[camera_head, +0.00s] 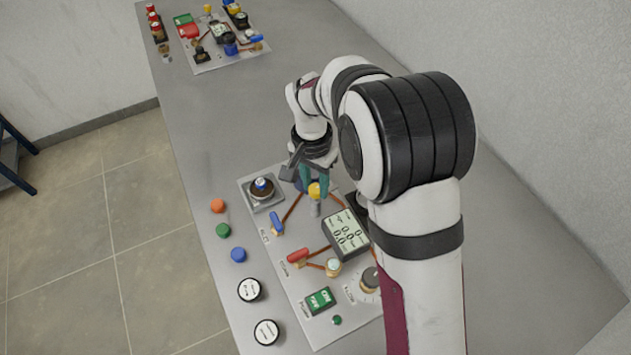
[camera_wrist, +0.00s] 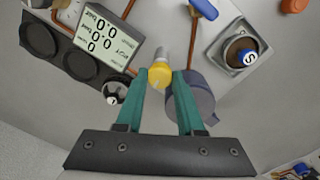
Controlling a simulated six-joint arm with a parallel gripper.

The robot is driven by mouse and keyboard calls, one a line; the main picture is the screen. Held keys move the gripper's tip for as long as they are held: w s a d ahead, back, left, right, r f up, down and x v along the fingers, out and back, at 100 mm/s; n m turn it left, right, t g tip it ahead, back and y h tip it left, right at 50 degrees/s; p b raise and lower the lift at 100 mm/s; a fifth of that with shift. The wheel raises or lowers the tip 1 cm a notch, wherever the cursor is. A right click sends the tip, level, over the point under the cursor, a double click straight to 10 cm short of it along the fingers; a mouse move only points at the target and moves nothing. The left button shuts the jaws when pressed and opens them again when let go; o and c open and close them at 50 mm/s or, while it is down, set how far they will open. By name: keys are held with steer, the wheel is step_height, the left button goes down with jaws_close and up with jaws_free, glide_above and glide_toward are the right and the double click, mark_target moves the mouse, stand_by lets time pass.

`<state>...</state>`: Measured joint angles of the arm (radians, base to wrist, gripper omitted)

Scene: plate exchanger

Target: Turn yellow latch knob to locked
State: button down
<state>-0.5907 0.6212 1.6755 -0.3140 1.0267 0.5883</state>
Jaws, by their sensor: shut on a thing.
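The yellow latch knob (camera_head: 315,190) stands on a light grey panel (camera_head: 290,270) with a grey stub beside it. In the wrist view the knob (camera_wrist: 160,76) sits between the two teal fingertips. My gripper (camera_head: 314,183) is shut on it, with a finger on each side (camera_wrist: 160,82). The grey stub (camera_wrist: 161,54) points away from the gripper in the wrist view. The far side of the knob is hidden, and any lock marking cannot be made out.
A blue-grey round part (camera_wrist: 193,100) lies close beside one finger. A digital display (camera_head: 346,235), a blue-handled valve (camera_head: 276,222) and a red-handled valve (camera_head: 298,256) are nearby. Coloured buttons (camera_head: 222,230) line the left. Another panel (camera_head: 218,45) stands at the far end.

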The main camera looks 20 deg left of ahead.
mark_target(312, 190)
steer(key=n, duration=1.3)
steer(key=shift+s+t, duration=0.1)
steer(key=shift+t, duration=0.2)
stand_by(0.4)
steer(key=c, duration=0.5)
jaws_free()
steer(key=r, duration=1.5)
steer(key=shift+s+a+r, duration=0.2)
steer(key=shift+s+r, duration=0.05)
steer(key=shift+r, duration=0.15)
